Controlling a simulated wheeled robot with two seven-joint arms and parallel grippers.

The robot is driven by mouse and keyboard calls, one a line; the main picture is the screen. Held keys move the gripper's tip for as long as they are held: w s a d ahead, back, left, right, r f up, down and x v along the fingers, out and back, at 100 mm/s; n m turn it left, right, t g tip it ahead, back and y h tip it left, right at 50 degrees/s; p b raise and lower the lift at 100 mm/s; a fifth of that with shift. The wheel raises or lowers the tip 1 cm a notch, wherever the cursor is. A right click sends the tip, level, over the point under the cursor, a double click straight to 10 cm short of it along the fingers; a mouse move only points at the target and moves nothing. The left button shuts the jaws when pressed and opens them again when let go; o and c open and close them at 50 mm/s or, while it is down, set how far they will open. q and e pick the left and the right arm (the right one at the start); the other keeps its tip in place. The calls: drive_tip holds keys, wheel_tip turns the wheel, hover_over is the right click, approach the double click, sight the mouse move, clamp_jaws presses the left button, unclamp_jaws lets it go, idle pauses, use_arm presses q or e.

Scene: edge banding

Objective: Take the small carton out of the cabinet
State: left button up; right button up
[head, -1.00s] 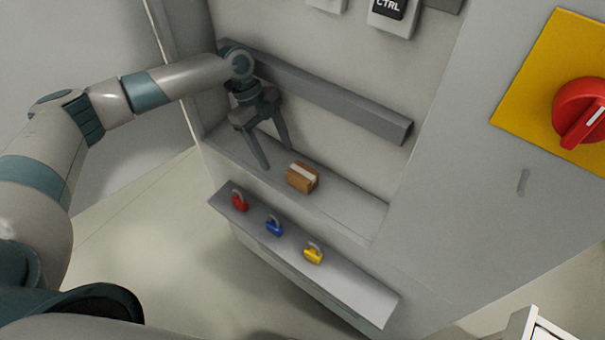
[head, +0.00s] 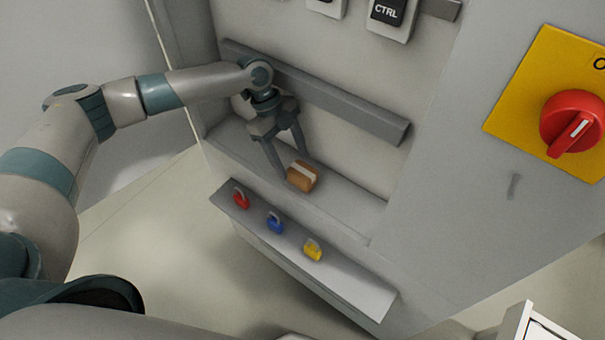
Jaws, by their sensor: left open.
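The small carton (head: 303,177) is a brown box with a pale tape band. It sits on the floor of the open grey cabinet (head: 350,205), near its front lip. My left gripper (head: 291,164) reaches into the cabinet from the left, pointing down with its fingers apart. One finger is at the carton's left side and the other is behind it. I cannot tell whether they touch it. My right gripper is not in view.
A ledge (head: 340,285) below the opening holds a red padlock (head: 240,198), a blue padlock (head: 274,224) and a yellow padlock (head: 313,251). A grey rail (head: 330,95) crosses the cabinet's back wall above the carton. A red rotary switch (head: 570,125) is at the right.

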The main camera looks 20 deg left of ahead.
sight(302, 170)
use_arm(q)
drive_tip(key=shift+s+d+r+p, duration=0.1)
drive_tip(key=shift+s+d+p, duration=0.2)
drive_tip(key=shift+d, duration=0.3)
drive_tip(key=shift+s+d+r+p, duration=0.15)
drive_tip(key=shift+d+p, duration=0.1)
drive_tip(key=shift+d, duration=0.35)
drive_tip(key=shift+p+x, duration=0.65)
drive_tip(key=shift+x, duration=0.45)
drive_tip(key=shift+d+f, duration=0.1)
drive_tip(key=shift+f, duration=0.55)
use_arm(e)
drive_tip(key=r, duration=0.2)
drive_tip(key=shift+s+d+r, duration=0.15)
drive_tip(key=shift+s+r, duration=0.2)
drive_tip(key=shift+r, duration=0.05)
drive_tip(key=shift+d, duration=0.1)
use_arm(q)
drive_tip(key=c, duration=1.2)
